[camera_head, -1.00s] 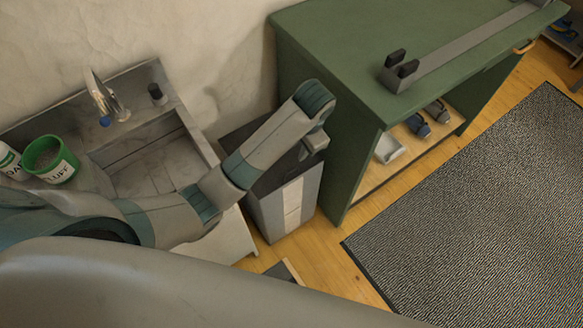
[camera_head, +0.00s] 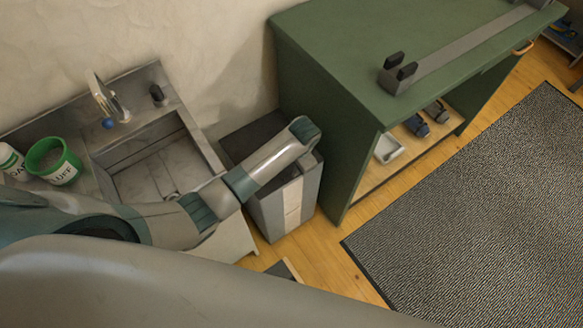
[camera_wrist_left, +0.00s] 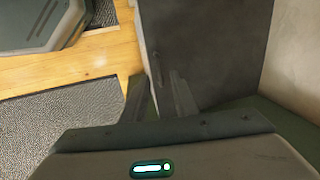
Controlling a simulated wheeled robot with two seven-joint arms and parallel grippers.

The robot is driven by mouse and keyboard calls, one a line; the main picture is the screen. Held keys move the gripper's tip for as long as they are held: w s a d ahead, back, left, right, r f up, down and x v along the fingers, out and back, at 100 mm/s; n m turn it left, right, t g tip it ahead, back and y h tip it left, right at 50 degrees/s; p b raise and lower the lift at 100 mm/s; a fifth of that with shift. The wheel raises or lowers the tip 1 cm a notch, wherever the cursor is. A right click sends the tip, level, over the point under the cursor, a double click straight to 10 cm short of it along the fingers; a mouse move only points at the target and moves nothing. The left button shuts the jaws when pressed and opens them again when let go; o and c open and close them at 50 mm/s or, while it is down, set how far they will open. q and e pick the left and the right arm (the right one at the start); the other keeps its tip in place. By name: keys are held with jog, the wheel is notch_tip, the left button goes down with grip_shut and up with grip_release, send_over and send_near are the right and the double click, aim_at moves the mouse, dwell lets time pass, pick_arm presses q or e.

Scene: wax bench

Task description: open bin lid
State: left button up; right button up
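The bin (camera_head: 270,215) is a tall grey box with a lighter front strip. It stands on the floor between the sink cabinet and the green bench. Its dark lid (camera_head: 247,136) shows partly behind my left arm; the arm hides much of the top, so I cannot tell the lid's angle. My left gripper (camera_head: 312,160) is over the bin's right side, mostly hidden by its own wrist. My right gripper is not in view.
The green bench (camera_head: 345,60) stands close to the bin's right side. The sink (camera_head: 150,165) is on the left, with a green tub (camera_head: 55,162) and a white container (camera_head: 10,160). A grey mat (camera_head: 470,220) lies on the open floor at right.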

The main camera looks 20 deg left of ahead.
aim_at(291, 172)
pick_arm(q)
jog(key=shift+w+a+f, duration=0.15)
jog(key=shift+f, duration=0.7)
jog(key=shift+w+a+f, duration=0.1)
jog(key=shift+f, duration=0.75)
grip_shut()
